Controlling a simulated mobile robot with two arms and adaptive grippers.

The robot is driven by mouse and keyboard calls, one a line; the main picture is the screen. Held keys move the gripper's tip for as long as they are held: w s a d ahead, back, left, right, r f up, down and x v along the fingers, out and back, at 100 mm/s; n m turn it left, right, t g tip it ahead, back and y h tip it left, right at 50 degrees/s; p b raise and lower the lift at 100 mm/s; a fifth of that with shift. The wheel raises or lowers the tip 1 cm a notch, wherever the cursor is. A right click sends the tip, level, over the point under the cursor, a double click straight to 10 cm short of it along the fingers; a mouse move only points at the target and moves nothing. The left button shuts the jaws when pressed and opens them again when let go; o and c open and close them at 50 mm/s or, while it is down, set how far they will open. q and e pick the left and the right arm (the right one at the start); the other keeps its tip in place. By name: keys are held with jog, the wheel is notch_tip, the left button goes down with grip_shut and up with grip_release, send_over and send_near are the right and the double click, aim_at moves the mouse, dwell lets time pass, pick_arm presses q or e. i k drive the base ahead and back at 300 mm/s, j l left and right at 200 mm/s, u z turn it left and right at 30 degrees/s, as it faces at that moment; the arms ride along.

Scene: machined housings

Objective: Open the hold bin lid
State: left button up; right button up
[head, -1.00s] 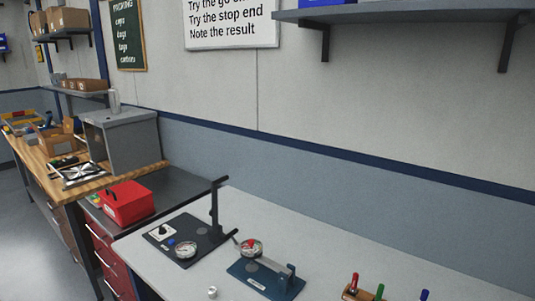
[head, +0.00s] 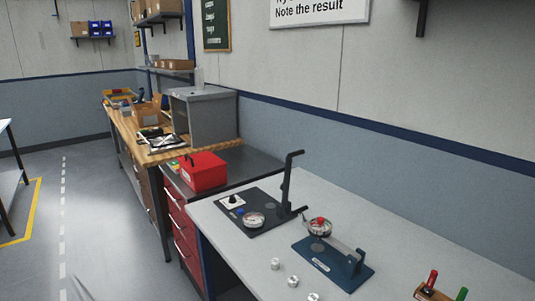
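A red box (head: 203,171) with a dark handle on it stands on the dark top of a red drawer cabinet, left of the grey bench. It may be the hold bin; no label is readable. Its top looks closed. A large grey box (head: 204,116) stands behind it on the wooden bench. Neither of my grippers is in view.
The grey bench (head: 400,235) holds a black gauge stand (head: 287,185), a blue gauge fixture (head: 335,262), several small metal parts (head: 293,281) and a wooden holder with coloured-handled tools (head: 432,291). Open floor (head: 90,220) lies left of the cabinets.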

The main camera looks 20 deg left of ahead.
aim_at(205, 160)
jog(key=i+j, duration=0.2)
jog(key=j, duration=0.25)
jog(key=i+j+u, duration=0.1)
jog(key=j, duration=0.35)
jog(key=i+j+u, duration=0.1)
jog(key=i+j, duration=0.45)
jog(key=j, duration=0.3)
